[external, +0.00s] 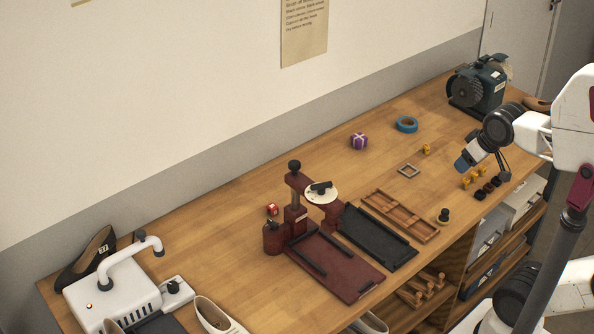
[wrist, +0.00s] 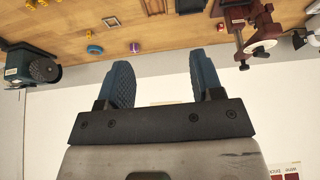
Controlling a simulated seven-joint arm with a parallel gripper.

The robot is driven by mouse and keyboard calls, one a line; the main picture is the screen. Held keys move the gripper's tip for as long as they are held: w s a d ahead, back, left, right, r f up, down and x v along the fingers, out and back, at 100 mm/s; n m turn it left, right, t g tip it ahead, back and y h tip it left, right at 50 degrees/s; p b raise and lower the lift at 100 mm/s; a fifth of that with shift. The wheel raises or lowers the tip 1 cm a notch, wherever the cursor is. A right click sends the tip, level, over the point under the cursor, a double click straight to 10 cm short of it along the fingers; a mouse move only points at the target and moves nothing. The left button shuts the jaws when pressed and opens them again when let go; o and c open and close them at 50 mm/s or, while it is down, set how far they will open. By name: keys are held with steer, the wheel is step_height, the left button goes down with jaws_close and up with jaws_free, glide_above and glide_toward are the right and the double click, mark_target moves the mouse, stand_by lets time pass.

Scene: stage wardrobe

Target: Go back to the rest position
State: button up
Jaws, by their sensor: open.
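My gripper (external: 466,160) is above the right part of the wooden bench, in front of the dark green grinding machine (external: 477,88). Its blue fingers are spread apart in the wrist view (wrist: 161,78), with nothing between them. The wrist view is upside down and takes in the pale wall (wrist: 162,88) and the bench (wrist: 150,32) along the top.
Small yellow and dark pieces (external: 481,184) lie below my gripper. A dark red press (external: 299,205) and a wooden tray (external: 400,216) stand further left.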

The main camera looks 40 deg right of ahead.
step_height(320, 180, down, 10)
steer(key=g, duration=0.3)
steer(key=shift+w+d, duration=0.15)
steer(key=shift+d, duration=0.25)
stand_by(3.1)
